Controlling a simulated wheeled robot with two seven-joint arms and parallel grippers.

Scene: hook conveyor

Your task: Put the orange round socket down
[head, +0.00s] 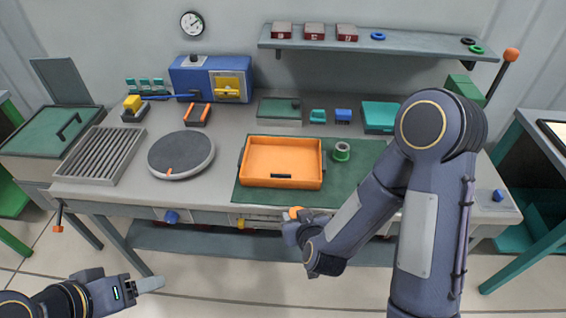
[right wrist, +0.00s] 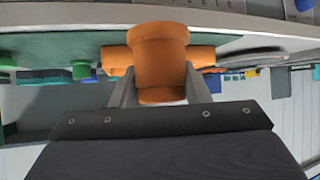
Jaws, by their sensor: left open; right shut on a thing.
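The orange round socket (right wrist: 160,62) is between the two fingers of my right gripper (head: 294,222) in the right wrist view. In the head view only a small orange part of the socket (head: 294,212) shows above the gripper. The gripper holds it at the front edge of the workbench (head: 210,200), in front of the orange tray (head: 284,160). I cannot tell whether the socket touches anything else. My left gripper (head: 148,285) is open and empty, low over the floor at the bottom left, away from the bench.
The orange tray stands on a green mat (head: 360,152), with a green ring-shaped part (head: 342,151) to its right. A grey round turntable (head: 181,154) and a ribbed rack (head: 100,155) are left of it. A blue machine (head: 211,78) stands behind. The mat's right part is partly bare.

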